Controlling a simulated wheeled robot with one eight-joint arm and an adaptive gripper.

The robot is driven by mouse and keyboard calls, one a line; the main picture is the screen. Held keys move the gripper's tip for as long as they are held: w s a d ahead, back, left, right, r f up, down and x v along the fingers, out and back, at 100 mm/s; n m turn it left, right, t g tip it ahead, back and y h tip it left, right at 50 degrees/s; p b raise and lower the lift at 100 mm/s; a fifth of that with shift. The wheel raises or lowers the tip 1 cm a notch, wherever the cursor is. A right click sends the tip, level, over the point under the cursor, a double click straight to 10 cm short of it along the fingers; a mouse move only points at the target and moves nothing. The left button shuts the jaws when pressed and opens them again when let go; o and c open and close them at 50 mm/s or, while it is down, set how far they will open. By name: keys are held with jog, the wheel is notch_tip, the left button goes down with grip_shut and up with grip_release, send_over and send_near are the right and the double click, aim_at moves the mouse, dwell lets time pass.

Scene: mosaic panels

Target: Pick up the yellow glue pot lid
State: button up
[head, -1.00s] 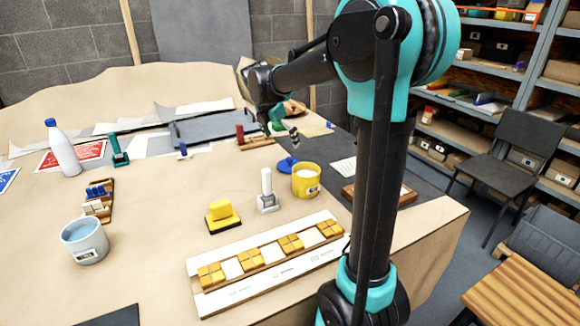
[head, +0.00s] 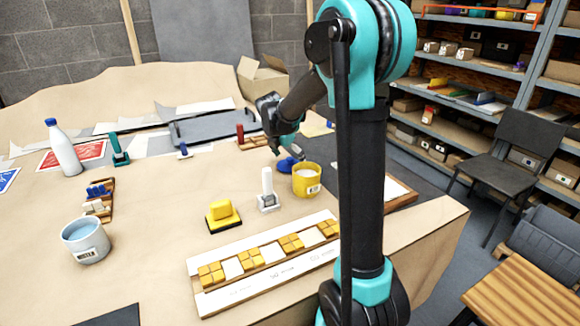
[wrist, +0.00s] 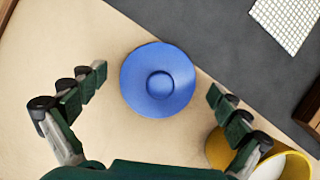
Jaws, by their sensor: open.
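A round blue lid (wrist: 158,80) with a raised centre knob lies flat on the bench, beside the yellow pot (wrist: 273,160). In the head view the blue lid (head: 287,164) is just left of and behind the yellow pot (head: 306,181), which is open and holds pale contents. No yellow lid shows. My gripper (head: 289,152) is above the blue lid. In the wrist view my gripper (wrist: 157,84) is open and empty, with one finger on each side of the lid and a gap on both sides. The right finger is close to the yellow pot.
A white-handled tool (head: 267,190) and a yellow block on a dark base (head: 222,216) stand left of the pot. A mosaic strip (head: 265,262) lies in front. A blue pot (head: 86,241) and white bottle (head: 64,149) are at left. A white grid sheet (wrist: 288,22) lies beyond the lid.

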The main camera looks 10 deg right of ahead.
jog(key=shift+c, duration=0.6)
jog(key=c, duration=1.1)
jog(key=shift+r, duration=0.1)
jog(key=shift+c, duration=0.2)
